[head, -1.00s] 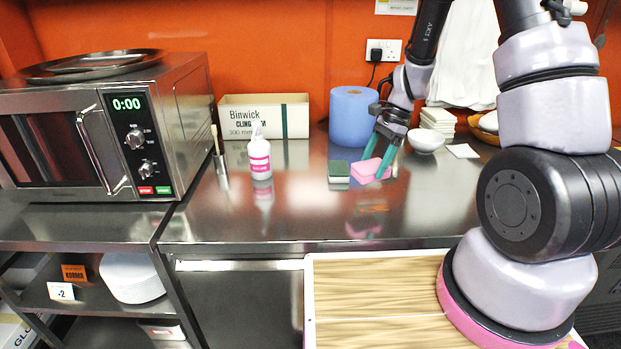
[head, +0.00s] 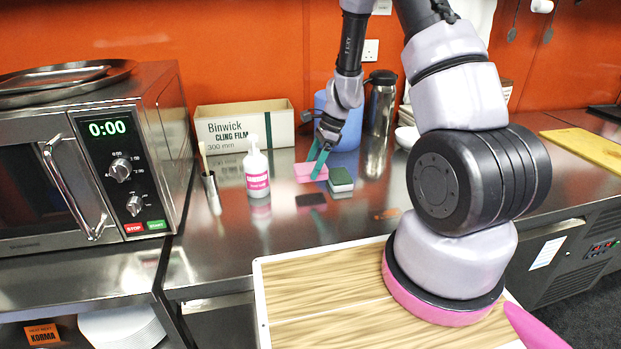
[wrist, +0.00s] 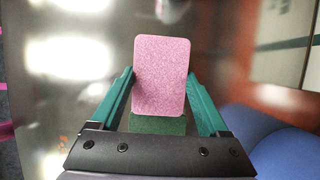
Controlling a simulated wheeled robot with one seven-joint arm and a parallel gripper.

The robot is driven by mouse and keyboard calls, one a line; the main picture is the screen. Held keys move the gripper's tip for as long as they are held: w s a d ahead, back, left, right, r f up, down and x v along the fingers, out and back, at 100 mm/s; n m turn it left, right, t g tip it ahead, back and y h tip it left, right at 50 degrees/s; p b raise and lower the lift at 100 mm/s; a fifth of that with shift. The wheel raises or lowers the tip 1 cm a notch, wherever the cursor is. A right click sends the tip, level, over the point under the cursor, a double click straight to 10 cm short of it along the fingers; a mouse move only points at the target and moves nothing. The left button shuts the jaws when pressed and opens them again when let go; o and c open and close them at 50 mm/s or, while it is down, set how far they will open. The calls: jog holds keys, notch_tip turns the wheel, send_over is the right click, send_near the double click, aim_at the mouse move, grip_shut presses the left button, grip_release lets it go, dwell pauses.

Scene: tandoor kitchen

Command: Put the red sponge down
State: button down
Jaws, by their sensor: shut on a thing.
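The red sponge, which looks pink (head: 310,172), is between the fingers of my gripper (head: 317,166), left of the green sponge. Its reflection lies a little below it, so it seems held just above the steel counter. In the wrist view the sponge (wrist: 161,76) fills the space between the two teal fingers of my gripper (wrist: 160,82), its flat pink face towards the camera. A green-topped sponge (head: 340,177) rests on the counter just to the right. Its green top (wrist: 157,124) partly shows behind the pink sponge in the wrist view.
A white squeeze bottle (head: 256,170) stands left of the sponge. A cling film box (head: 243,126), a blue roll (head: 345,128) and a flask (head: 381,103) stand behind. A microwave (head: 90,165) is at the left. The counter in front of the sponges is clear.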

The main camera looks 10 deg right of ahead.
jog(key=shift+d+f, duration=0.1)
jog(key=shift+f, duration=1.95)
jog(key=shift+f, duration=0.1)
grip_release()
jog(key=s+d+r+n+t, duration=0.1)
jog(key=d+r, duration=0.1)
jog(key=r, duration=0.8)
jog(key=s+d+r+n, duration=0.1)
jog(key=d+r+n, duration=0.1)
jog(key=r, duration=0.9)
jog(key=s+r+n+t+h, duration=0.1)
jog(key=s+r+n+t, duration=0.2)
jog(key=s+r, duration=0.7)
jog(key=s+d+r+n+t+h, duration=0.1)
jog(key=s+r+n+t, duration=0.2)
jog(key=s+r+n, duration=0.4)
jog(key=s+r, duration=0.3)
jog(key=shift+s+r+n+h, duration=0.2)
jog(key=shift+r+n+h, duration=0.1)
jog(key=shift+n, duration=0.1)
